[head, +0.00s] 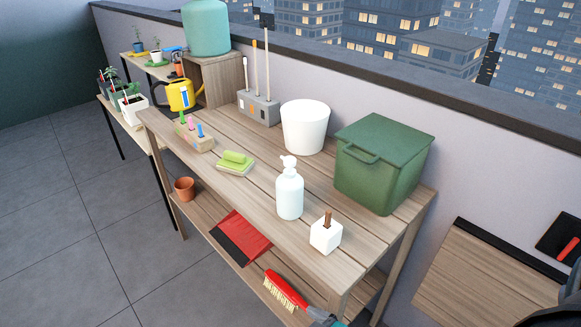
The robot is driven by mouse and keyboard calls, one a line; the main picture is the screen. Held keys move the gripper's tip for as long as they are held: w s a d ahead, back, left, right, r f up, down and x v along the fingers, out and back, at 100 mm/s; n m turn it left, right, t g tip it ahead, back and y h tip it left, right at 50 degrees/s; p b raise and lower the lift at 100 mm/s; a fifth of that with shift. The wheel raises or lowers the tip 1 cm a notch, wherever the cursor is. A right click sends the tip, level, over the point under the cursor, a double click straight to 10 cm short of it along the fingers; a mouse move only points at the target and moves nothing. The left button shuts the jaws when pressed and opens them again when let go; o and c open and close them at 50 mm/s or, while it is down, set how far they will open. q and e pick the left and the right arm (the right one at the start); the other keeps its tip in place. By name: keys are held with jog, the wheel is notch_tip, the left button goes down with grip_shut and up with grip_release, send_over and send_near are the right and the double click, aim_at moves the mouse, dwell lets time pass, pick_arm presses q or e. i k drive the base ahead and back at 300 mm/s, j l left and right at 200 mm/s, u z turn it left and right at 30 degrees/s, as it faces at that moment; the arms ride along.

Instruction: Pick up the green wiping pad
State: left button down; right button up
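The green wiping pad (235,161) lies on the upper board of the wooden slatted table (262,192), left of the middle of the head view. It has a raised, rounded green part on a flatter, paler base. Its top is uncovered and nothing touches it from above. It lies between the small wooden block with coloured pegs and the white pump bottle.
A white pump bottle (289,192), a white pot (305,127), a green lidded bin (382,165) and a white block with a brown peg (326,236) share the tabletop. The pegged wooden block (195,136) stands left of the pad. Tiled floor (90,240) is clear in front.

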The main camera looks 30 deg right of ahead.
aim_at(231, 162)
jog(key=l+z, duration=0.1)
jog(key=z, duration=0.45)
jog(key=k+l+z, duration=0.15)
jog(key=k+z, duration=0.3)
jog(key=k, duration=0.25)
jog(key=i+j+z, duration=0.1)
jog(key=z, duration=1.25)
jog(key=i+j, duration=0.1)
jog(key=j, duration=1.55)
jog(key=i+j, duration=0.15)
jog(key=j, duration=0.65)
